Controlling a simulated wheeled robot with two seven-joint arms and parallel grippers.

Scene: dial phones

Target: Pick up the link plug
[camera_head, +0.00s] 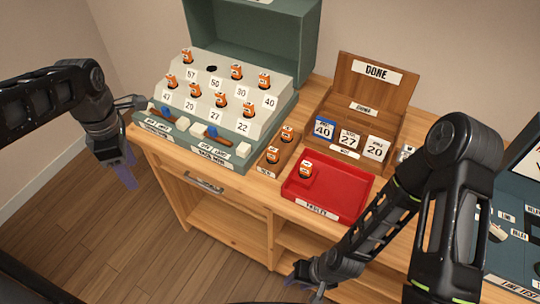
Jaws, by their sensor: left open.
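Several orange plugs with dark bands are in view, and I cannot tell by marking which is the link plug. Several stand on the stepped white panel (255,85) above number labels. Two more orange plugs (273,155) stand in a small wooden rack, and one orange plug (305,170) stands in the red tray (342,178). My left gripper (124,172) is open and empty, off the table's left end, apart from the panel and all plugs. My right gripper (302,278) hangs low in front of the table, apart from the plugs; its fingers are too dark and small to read.
A wooden box marked DONE (378,97) holds cards numbered 40, 27 and 20. Two blue-handled levers (212,132) lie at the panel's front. A dark labelled board (505,235) is at the right. My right arm covers the table's right part. Open floor lies at front left.

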